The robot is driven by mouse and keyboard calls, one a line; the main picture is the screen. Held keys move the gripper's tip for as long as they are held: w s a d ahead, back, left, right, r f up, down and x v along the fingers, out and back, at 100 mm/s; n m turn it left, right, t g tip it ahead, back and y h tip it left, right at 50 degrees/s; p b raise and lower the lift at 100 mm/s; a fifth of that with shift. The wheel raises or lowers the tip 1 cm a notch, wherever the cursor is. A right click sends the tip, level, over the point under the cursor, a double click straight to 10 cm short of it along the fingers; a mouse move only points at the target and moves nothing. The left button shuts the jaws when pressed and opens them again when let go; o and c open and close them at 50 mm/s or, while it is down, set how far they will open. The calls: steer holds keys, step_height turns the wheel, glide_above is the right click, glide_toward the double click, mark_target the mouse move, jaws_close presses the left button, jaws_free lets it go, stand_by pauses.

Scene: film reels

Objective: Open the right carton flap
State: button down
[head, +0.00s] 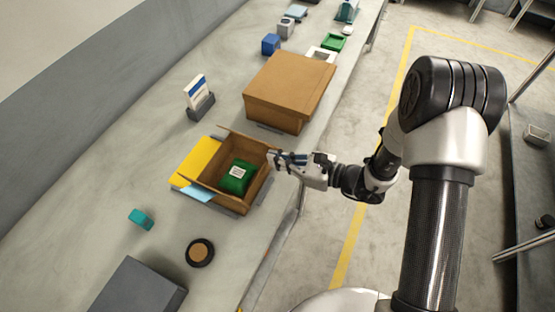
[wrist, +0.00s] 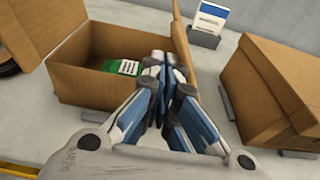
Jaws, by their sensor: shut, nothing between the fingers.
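The open brown carton (head: 257,192) stands on the bench, with a green packet (head: 236,177) bearing a white label inside. Its right flap (wrist: 183,42) stands roughly upright at the carton's right side in the wrist view; it shows edge-on along the far side in the head view (head: 243,137). The left flap (wrist: 38,25) is spread outward. My gripper (head: 277,156) is shut and empty at the carton's right far corner. In the wrist view its fingertips (wrist: 166,64) overlap the right flap's lower part; I cannot tell whether they touch it.
A closed brown carton (head: 290,88) stands beyond the open one. A card holder (head: 201,106) stands behind the gap between them. Yellow (head: 197,157) and light-blue sheets lie left of the open carton.

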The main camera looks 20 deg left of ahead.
steer(key=shift+w+r, duration=0.5)
steer(key=shift+w, duration=0.25)
steer(key=shift+w+d+r+p, duration=0.1)
steer(key=shift+w+r+p, duration=0.2)
steer(key=shift+w, duration=0.35)
steer(key=s+d, duration=0.2)
steer(key=d, duration=0.7)
steer(key=shift+s+d, duration=0.35)
steer(key=shift+d, duration=0.05)
